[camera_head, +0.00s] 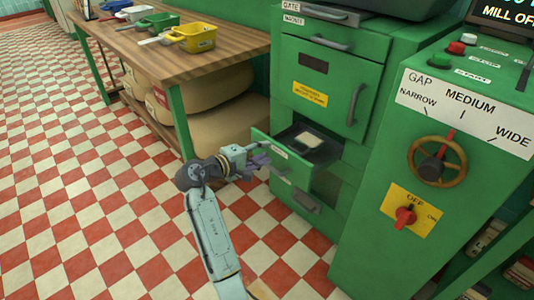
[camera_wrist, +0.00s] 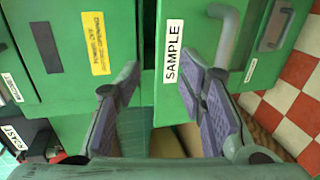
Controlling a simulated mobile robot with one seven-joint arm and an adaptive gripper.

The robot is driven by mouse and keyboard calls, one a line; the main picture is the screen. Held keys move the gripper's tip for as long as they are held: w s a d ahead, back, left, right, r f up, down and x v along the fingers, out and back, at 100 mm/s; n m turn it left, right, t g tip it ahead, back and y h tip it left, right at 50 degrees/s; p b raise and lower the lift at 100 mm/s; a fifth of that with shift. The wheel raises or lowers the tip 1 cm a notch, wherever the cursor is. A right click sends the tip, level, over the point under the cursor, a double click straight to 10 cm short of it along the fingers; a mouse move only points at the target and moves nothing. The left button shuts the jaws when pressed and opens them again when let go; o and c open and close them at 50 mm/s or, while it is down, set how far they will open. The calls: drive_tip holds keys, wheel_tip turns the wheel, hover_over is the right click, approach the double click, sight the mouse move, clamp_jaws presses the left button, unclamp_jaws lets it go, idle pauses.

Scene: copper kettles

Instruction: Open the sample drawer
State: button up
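The sample drawer (camera_head: 296,172) stands partly pulled out from the green machine, with a pale square item (camera_head: 309,142) in its dark inside. In the wrist view its green front carries a SAMPLE label (camera_wrist: 172,52) and a grey bar handle (camera_wrist: 229,38). My gripper (camera_head: 258,160) is at the left part of the drawer front. In the wrist view my gripper (camera_wrist: 163,82) is open, its purple pads apart. The handle shows beyond the right finger, not clearly between the pads. I cannot tell whether a finger touches the drawer.
A green door with a yellow label (camera_head: 310,94) is above the drawer, and another grey handle (camera_head: 305,201) is below. A wooden table (camera_head: 165,62) with scoops stands at the left, sacks (camera_head: 215,90) beneath it. A control panel (camera_head: 440,150) is at the right. The checkered floor in front is clear.

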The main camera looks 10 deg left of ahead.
drive_tip(key=s+a+p, duration=0.4)
drive_tip(key=s+a, duration=0.1)
drive_tip(key=s, duration=0.2)
drive_tip(key=shift+r+p, duration=0.25)
drive_tip(key=shift+p, duration=0.05)
idle(0.5)
drive_tip(key=shift+s+r+p, duration=0.1)
drive_tip(key=shift+r+p, duration=0.05)
drive_tip(key=shift+p, duration=0.3)
